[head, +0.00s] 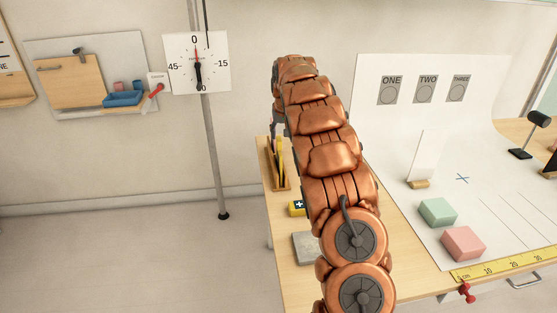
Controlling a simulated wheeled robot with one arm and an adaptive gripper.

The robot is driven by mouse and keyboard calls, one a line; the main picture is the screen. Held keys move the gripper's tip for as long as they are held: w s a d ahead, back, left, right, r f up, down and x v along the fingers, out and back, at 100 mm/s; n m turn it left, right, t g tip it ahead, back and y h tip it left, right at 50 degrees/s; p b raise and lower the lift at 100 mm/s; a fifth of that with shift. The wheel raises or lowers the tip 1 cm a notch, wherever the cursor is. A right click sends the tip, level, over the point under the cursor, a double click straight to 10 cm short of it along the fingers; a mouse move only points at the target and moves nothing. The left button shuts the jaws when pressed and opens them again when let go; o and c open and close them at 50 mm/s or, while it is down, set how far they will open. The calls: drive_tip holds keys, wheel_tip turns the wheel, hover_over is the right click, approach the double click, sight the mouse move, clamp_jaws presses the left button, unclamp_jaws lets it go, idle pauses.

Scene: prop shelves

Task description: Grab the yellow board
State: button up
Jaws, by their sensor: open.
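A thin yellow board (281,152) stands upright in a small wooden rack (272,172) at the left end of the table, seen nearly edge-on. My copper arm covers its right side. My arm reaches up and away over the table, and its far end bends down above the rack. My gripper (276,127) shows only as a small grey part at the left of the arm, just above the rack. It is open, and its fingertips are mostly hidden. I cannot tell whether it touches the board.
A pole with a dial (196,63) stands left. The floor there is clear.

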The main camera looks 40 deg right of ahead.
sight(278, 145)
drive_tip(key=shift+a+p+x, duration=0.2)
drive_tip(key=shift+p+x, duration=0.65)
drive_tip(key=shift+x, duration=1.1)
drive_tip(key=shift+a+p+x, duration=0.15)
drive_tip(key=shift+p+x, duration=0.65)
drive_tip(key=shift+x, duration=1.15)
drive_tip(key=shift+w, duration=0.15)
clamp_jaws()
